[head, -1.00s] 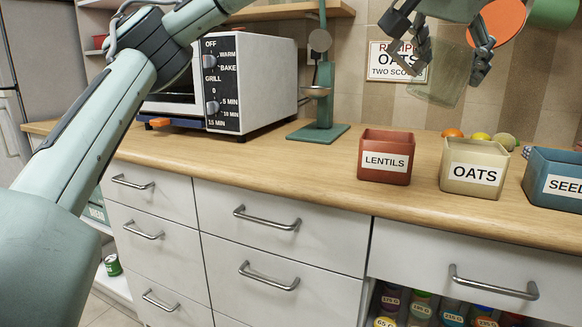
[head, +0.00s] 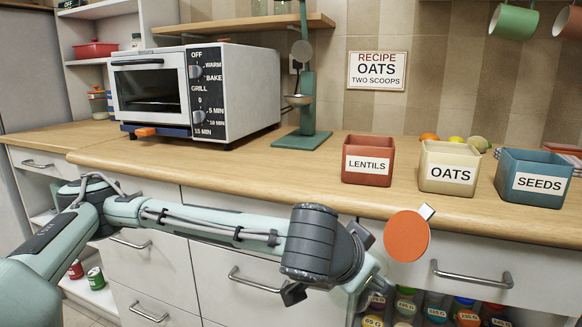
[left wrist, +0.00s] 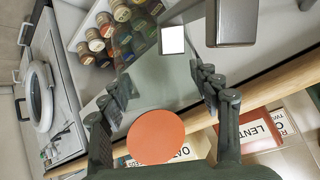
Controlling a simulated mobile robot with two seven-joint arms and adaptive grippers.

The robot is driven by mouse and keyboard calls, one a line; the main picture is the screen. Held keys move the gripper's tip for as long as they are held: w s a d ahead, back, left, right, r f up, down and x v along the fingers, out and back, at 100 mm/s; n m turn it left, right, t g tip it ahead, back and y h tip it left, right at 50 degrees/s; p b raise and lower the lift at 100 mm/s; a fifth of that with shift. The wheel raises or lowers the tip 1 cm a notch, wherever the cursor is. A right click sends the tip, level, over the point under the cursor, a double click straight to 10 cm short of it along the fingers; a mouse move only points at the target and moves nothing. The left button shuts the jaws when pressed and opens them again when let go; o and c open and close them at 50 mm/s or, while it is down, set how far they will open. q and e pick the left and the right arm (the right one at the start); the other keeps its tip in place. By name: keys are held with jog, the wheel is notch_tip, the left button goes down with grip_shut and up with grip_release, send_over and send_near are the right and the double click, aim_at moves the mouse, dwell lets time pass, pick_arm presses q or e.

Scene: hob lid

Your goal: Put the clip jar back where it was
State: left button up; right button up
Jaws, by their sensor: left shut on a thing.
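The clip jar (left wrist: 158,84) is clear, greenish glass and sits between the fingers of my left gripper (left wrist: 160,92), which is shut on it. An orange disc (left wrist: 155,137), seemingly its lid, shows close to the palm in the left wrist view. In the head view the orange disc (head: 407,236) is in front of the counter's front edge, below the lentils and oats bins, with a small pale square piece at its top. The glass body and my fingers are hard to make out there. My right gripper is not in view.
Lentils (head: 367,162), oats (head: 449,168) and seeds (head: 535,178) bins stand along the counter. A toaster oven (head: 240,92) and a green stand (head: 303,140) are to their left. Several lidded jars (head: 405,305) sit in an open space under the right drawer (head: 500,255).

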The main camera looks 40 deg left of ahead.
pick_arm(q)
jog(key=s+f, duration=0.3)
jog(key=f, duration=0.7)
jog(key=shift+a+f, duration=0.15)
jog(key=shift+f, duration=0.15)
